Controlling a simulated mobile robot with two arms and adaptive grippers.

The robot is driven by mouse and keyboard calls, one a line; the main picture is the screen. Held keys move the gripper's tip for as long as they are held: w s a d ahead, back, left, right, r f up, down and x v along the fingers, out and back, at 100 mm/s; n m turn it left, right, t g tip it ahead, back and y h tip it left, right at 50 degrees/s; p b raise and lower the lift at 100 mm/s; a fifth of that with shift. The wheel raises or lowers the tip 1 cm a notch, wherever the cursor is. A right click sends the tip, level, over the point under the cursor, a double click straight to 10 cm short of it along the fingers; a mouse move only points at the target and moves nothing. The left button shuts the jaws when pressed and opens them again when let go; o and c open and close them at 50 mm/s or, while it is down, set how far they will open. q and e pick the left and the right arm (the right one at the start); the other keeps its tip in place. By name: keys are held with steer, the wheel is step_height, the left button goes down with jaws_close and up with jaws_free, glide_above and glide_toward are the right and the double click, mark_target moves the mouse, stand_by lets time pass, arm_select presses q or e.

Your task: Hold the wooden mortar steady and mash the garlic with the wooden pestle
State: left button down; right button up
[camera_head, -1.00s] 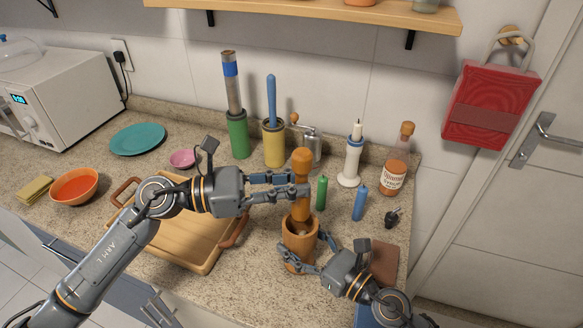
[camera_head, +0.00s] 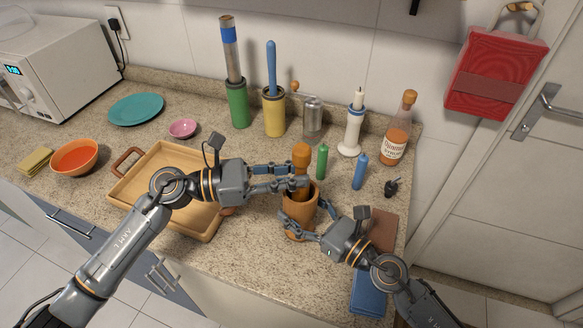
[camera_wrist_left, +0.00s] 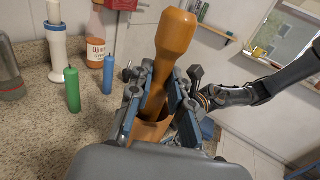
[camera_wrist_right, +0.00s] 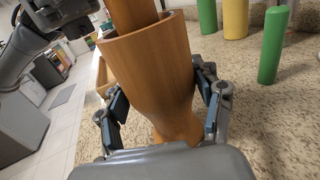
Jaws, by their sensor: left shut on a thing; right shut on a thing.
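The wooden mortar (camera_head: 299,217) stands on the granite counter toward its front right; it also fills the right wrist view (camera_wrist_right: 160,75). My right gripper (camera_head: 301,228) is shut around the mortar's body. The wooden pestle (camera_head: 301,158) is orange-brown with a rounded head and stands nearly upright, its lower end inside the mortar. My left gripper (camera_head: 297,179) is shut on the pestle's shaft just above the mortar's rim. The left wrist view shows the pestle (camera_wrist_left: 172,35) between the fingers. The garlic is hidden inside the mortar.
A green candle (camera_head: 322,161) and a blue candle (camera_head: 360,172) stand close behind the mortar. A wooden tray (camera_head: 165,160) lies left, under my left arm. A sauce bottle (camera_head: 398,130) and a white holder (camera_head: 351,130) stand at the back right. A brown board (camera_head: 381,228) lies right.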

arm_select(q)
steer(key=shift+f, duration=0.9)
stand_by(0.7)
steer(key=shift+a+f, duration=0.15)
steer(key=shift+a, duration=0.2)
steer(key=shift+s+d+f, duration=0.15)
steer(key=shift+s+d, duration=0.1)
steer(key=shift+s, duration=0.15)
steer(key=shift+w+d, duration=0.15)
steer(key=shift+d, duration=0.2)
steer(key=shift+w+a, duration=0.1)
steer(key=shift+w, duration=0.1)
steer(key=shift+w, duration=0.25)
steer(key=shift+s+a, duration=0.2)
steer(key=shift+s, duration=0.05)
stand_by(0.7)
steer(key=shift+a, duration=0.3)
